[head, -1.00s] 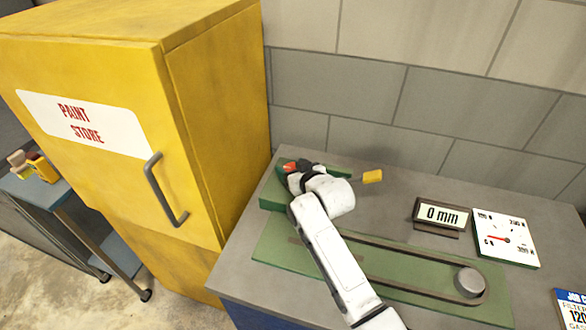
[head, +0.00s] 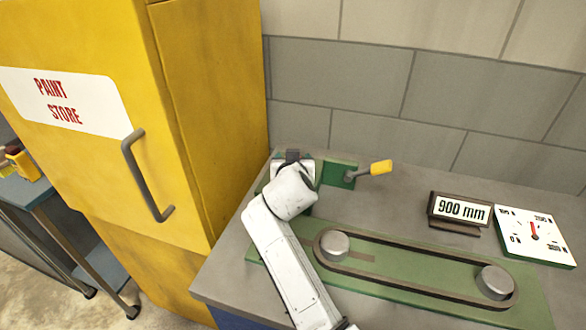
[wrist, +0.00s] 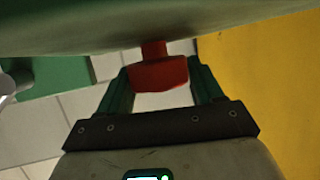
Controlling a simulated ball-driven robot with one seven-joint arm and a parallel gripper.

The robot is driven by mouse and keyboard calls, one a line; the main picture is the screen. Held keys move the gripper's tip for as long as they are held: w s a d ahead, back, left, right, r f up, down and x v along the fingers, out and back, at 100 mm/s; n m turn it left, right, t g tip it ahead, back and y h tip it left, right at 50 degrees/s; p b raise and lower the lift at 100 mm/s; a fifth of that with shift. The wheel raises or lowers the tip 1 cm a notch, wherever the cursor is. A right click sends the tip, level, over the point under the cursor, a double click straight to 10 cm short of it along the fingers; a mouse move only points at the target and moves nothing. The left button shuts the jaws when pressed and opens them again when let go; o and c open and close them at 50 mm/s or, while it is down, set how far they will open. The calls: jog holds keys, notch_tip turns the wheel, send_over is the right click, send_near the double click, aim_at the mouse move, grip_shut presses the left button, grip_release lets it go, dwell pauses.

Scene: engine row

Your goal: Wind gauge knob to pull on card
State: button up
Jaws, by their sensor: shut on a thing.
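A red knob (wrist: 158,75) shows in the wrist view under a green body. My gripper (wrist: 160,70) is shut on it, one finger on each side. In the head view, my arm hides the knob and most of my gripper at the green block (head: 337,172) at the back left of the bench. A small display (head: 460,211) reads 900 mm. Beside it, a white gauge (head: 521,248) has a red needle pointing about straight up. No card that gives a pull is in view now.
A green plate carries a belt (head: 410,272) around two grey pulleys (head: 334,245). A lever with a yellow grip (head: 381,167) stands right of my gripper. A yellow paint store cabinet (head: 215,110) stands close on the left. The block wall is behind.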

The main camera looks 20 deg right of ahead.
dwell(0.3)
jog(key=o, duration=1)
jog(key=shift+c, duration=0.2)
jog(key=v, duration=1)
jog(key=shift+s+a+r+b, duration=0.15)
jog(key=shift+s+a+b, duration=0.05)
jog(key=shift+s+b, duration=0.2)
jog(key=shift+w, duration=0.1)
